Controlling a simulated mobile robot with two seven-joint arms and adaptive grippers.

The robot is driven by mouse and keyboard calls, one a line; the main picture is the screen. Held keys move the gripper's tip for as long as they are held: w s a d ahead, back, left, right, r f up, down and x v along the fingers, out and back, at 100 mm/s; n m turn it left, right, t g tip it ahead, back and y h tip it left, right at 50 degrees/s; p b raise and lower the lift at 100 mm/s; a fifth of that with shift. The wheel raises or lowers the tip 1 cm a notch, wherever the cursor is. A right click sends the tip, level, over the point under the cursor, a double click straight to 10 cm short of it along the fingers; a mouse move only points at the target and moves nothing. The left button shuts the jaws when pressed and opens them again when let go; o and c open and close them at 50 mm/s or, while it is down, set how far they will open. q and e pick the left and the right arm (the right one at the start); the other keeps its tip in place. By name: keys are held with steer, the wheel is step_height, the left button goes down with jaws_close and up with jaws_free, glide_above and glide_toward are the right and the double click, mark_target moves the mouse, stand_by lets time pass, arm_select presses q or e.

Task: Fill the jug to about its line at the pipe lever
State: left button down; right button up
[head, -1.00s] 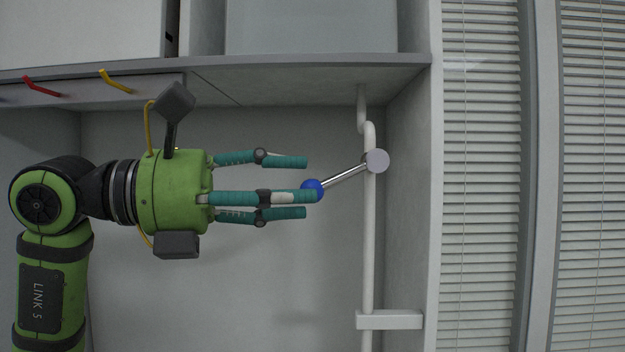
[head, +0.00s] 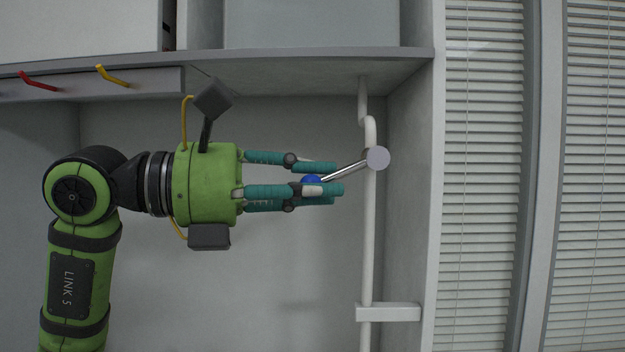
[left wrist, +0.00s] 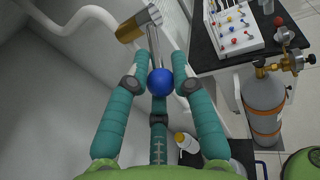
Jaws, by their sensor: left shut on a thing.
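The pipe lever is a metal rod (head: 345,171) with a blue knob (head: 311,181), set on a round grey hub (head: 377,158) on a white vertical pipe (head: 368,240). The rod slants down and left from the hub. My left gripper (head: 332,178), with teal fingers, is shut on the knob. The left wrist view shows the knob (left wrist: 160,82) between the fingers of the left gripper (left wrist: 160,62). I cannot make out a jug for certain. My right gripper is not in view.
A grey shelf (head: 300,65) spans above the arm, with a red hook (head: 38,82) and a yellow hook (head: 112,76). A white block (head: 388,312) sits low on the pipe. The left wrist view shows a gas cylinder (left wrist: 265,105) and a small white container with a yellow top (left wrist: 187,142).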

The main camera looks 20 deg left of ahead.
arm_select(q)
steer(key=r+y+p, duration=0.1)
steer(key=p, duration=0.1)
steer(key=r+g+y+p, duration=0.1)
steer(key=p, duration=0.2)
steer(key=r+y+p, duration=0.1)
steer(key=p, duration=0.2)
steer(key=shift+s+a+r+m+g, duration=0.1)
steer(key=shift+a+r+m+g, duration=0.05)
steer(key=shift+a+m+g, duration=0.2)
steer(key=shift+d+y+p, duration=0.1)
steer(key=shift+y+p, duration=0.3)
steer(key=shift+p, duration=0.35)
steer(key=shift+g, duration=0.25)
steer(key=c, duration=1.1)
jaws_free()
steer(key=shift+o, duration=0.2)
steer(key=v, duration=1.2)
